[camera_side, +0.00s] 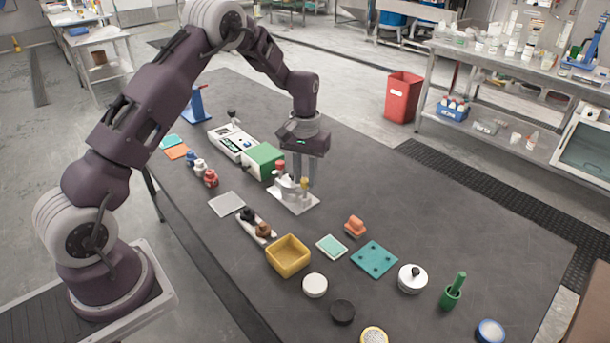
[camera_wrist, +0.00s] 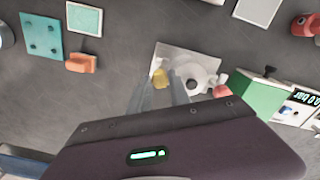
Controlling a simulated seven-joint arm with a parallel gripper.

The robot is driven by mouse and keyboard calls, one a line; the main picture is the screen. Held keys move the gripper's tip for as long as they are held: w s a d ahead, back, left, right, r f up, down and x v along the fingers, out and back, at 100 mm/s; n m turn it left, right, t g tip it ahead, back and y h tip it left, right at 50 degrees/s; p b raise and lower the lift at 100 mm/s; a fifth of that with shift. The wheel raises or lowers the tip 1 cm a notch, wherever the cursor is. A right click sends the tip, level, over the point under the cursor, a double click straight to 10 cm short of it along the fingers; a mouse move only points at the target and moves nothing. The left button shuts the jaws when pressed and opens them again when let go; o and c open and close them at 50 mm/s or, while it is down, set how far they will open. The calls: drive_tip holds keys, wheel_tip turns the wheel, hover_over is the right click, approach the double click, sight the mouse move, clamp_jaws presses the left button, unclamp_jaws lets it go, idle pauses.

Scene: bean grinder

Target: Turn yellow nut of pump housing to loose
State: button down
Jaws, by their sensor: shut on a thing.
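The white pump housing (camera_side: 285,189) stands on a pale square plate (camera_side: 300,206) near the middle of the table. It has a red knob (camera_side: 280,166) on one side and the yellow nut (camera_side: 304,184) on the other. My gripper (camera_side: 305,177) points straight down over the nut, with one finger on each side of it. In the wrist view the yellow nut (camera_wrist: 159,78) shows between the fingertips, left of the white pump body (camera_wrist: 197,76). The fingers are closed on the nut and partly hide it.
A green box (camera_side: 264,161) with a white meter (camera_side: 233,142) stands close behind and left of the pump. An orange block (camera_side: 355,226), a teal plate (camera_side: 374,259) and a yellow bin (camera_side: 288,255) lie in front. The table right of the pump is clear.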

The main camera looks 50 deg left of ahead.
sight(305, 180)
drive_tip(key=shift+n, duration=0.6)
drive_tip(key=c, duration=1.2)
unclamp_jaws()
wheel_tip(305, 180, up, 7)
drive_tip(key=shift+r, duration=0.1)
